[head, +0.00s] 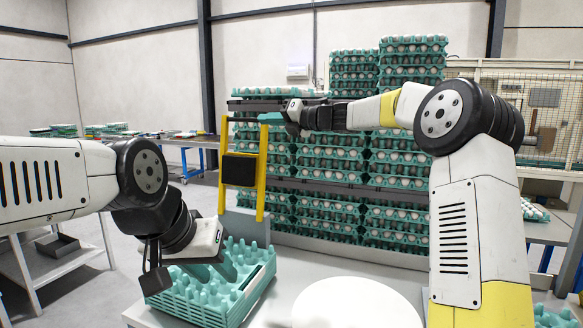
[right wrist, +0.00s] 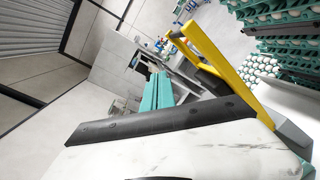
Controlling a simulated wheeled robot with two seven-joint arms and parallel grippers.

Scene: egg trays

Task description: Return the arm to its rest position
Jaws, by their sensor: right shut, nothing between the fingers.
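My right arm reaches in from the right in the head view, with its forearm level. My right gripper (head: 281,107) points left near the top of the yellow frame and is shut and empty. My left gripper (head: 192,262) points down beside and over the near-left part of a stack of empty teal egg trays (head: 240,292).
A yellow frame (head: 263,170) with a dark panel stands behind the teal stack; it also shows in the right wrist view (right wrist: 215,55). Tall stacks of egg-filled trays (head: 330,160) stand behind. A round white plate (head: 357,304) lies at the front. A wire-mesh enclosure (head: 545,100) stands at right.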

